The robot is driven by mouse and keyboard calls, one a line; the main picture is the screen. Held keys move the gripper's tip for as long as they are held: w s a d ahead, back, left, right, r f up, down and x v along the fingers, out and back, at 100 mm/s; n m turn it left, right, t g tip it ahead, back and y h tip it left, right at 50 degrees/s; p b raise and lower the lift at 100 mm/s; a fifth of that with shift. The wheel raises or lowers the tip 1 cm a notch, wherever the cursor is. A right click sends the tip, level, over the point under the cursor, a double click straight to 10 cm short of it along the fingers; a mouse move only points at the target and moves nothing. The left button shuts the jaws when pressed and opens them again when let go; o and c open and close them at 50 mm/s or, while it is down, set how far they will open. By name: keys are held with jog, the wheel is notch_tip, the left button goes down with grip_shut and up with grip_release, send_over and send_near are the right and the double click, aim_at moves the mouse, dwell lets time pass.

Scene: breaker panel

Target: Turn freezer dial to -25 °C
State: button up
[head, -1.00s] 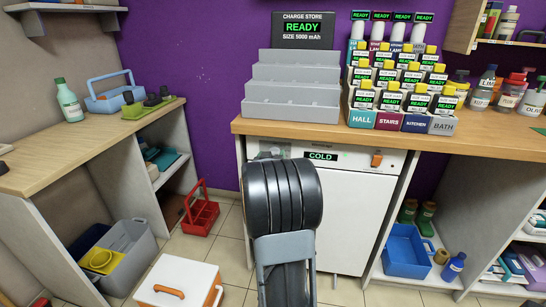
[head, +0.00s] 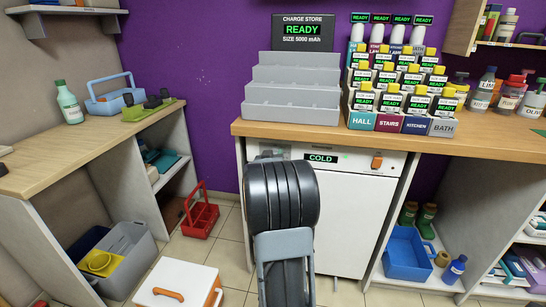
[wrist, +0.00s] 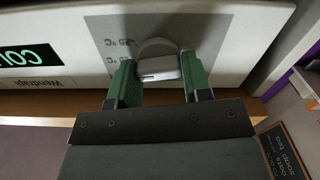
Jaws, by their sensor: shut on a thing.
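The freezer (head: 360,215) is a white cabinet under the wooden counter, with a lit COLD display (head: 321,158) on its top strip. In the wrist view the freezer dial (wrist: 160,68) is a pale knob on a grey plate (wrist: 105,32). My gripper (wrist: 160,72) is shut on the dial, with one green finger on each side. Small temperature marks show beside the dial, one reading about 25 °C; the other is too faint to read surely. In the head view my arm hides the dial and the gripper.
An orange switch (head: 377,161) sits right of the display. The counter (head: 450,139) above holds grey steps (head: 292,105) and rows of READY boxes. A white box with an orange handle (head: 172,285) and a red caddy (head: 200,217) stand on the floor to the left.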

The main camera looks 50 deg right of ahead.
jog(key=shift+c, duration=0.8)
jog(key=shift+f+m+b, duration=0.1)
jog(key=shift+m+b, duration=0.3)
jog(key=shift+b, duration=0.05)
jog(key=m+b, duration=0.4)
jog(key=shift+s+d, duration=0.1)
jog(key=shift+m+b, duration=1)
jog(key=shift+m, duration=0.5)
jog(key=o, duration=0.9)
